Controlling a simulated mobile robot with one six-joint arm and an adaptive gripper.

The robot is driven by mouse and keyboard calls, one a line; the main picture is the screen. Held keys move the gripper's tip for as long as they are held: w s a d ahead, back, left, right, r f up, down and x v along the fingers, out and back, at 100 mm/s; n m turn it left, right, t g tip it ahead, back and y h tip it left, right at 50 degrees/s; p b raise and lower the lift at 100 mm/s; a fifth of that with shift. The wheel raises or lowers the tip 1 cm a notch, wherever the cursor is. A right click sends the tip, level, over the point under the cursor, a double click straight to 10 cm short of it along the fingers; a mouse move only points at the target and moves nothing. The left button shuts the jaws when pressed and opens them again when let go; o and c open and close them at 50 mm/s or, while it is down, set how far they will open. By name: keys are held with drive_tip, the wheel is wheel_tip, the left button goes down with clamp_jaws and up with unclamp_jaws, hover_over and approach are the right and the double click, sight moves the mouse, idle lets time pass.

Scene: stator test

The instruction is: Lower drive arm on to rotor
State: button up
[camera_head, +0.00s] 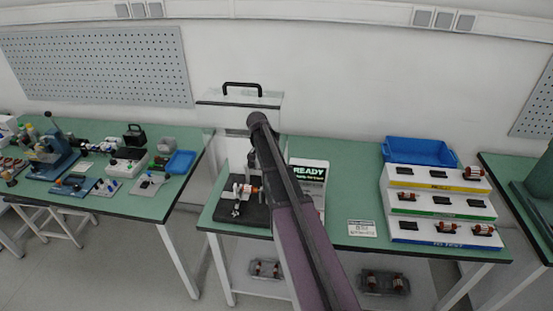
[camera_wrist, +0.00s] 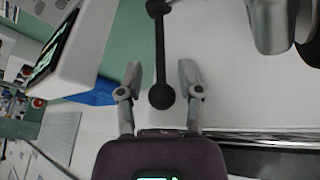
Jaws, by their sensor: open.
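The test rig (camera_head: 256,215) has a dark base and stands on the middle bench, left of my arm. An orange-brown and silver rotor (camera_head: 247,188) lies in its metal supports. The drive arm cannot be made out clearly, and my arm covers part of the rig. My gripper (camera_wrist: 160,78) shows in the wrist view with its two fingers spread apart. A black bar (camera_wrist: 160,50) with round ends lies between and beyond the fingertips; I cannot tell whether it belongs to the drive arm. No finger visibly grips it.
A READY display (camera_head: 307,172) stands close to the right of the rig. A clear guard with a black handle (camera_head: 242,86) rises behind it. A stepped rack (camera_head: 440,205) and blue bin (camera_head: 420,151) stand further right. A grey metal part (camera_wrist: 272,25) is near in the wrist view.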

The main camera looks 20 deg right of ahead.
drive_tip(key=shift+d+f, duration=0.1)
drive_tip(key=shift+f, duration=0.15)
clamp_jaws()
idle(0.3)
